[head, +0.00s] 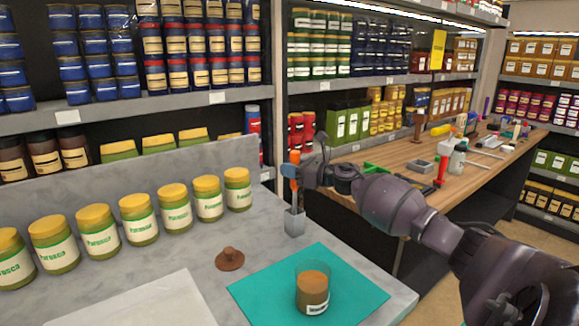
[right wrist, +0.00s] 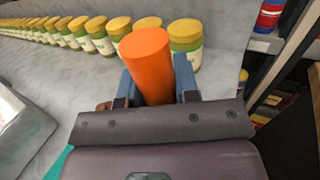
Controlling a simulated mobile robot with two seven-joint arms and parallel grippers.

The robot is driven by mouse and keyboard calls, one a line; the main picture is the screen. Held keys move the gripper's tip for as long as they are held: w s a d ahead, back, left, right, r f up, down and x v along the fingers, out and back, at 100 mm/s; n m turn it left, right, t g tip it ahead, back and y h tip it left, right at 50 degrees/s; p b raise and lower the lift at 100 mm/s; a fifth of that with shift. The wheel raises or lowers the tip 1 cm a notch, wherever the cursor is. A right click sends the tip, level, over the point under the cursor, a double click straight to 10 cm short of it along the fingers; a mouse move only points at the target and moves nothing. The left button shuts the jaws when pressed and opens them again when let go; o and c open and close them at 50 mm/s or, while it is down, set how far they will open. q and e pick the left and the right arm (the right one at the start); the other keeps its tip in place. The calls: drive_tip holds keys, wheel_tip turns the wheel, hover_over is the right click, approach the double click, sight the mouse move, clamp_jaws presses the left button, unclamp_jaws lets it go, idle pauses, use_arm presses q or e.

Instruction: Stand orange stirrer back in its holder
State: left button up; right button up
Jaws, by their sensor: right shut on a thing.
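The orange stirrer (head: 294,158) stands roughly upright in the head view, its thin shaft pointing down. My right gripper (head: 300,170) is shut on its orange handle. The right wrist view shows the orange handle end (right wrist: 146,50) between the two blue-grey fingers of the right gripper (right wrist: 155,88). The small grey holder (head: 294,222) stands on the counter directly below the stirrer in the head view. The shaft's lower end meets the holder's top in the picture; I cannot tell how deep it sits inside. My left gripper is not in view.
A teal mat (head: 345,275) holds a glass jar with brown contents (head: 312,290). A brown knobbed lid (head: 230,260) lies left of it. Several yellow-lidded jars (head: 175,210) line the counter's back. A wooden bench (head: 400,160) with tools lies to the right.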

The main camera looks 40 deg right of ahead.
drive_tip(key=shift+f, duration=0.4)
drive_tip(key=o, duration=1)
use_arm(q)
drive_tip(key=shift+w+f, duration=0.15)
use_arm(e)
drive_tip(key=shift+o, duration=0.2)
drive_tip(key=shift+s, duration=0.1)
drive_tip(key=shift+s+d, duration=0.15)
drive_tip(key=shift+s, duration=0.05)
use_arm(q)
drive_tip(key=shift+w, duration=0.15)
use_arm(e)
drive_tip(key=v, duration=1)
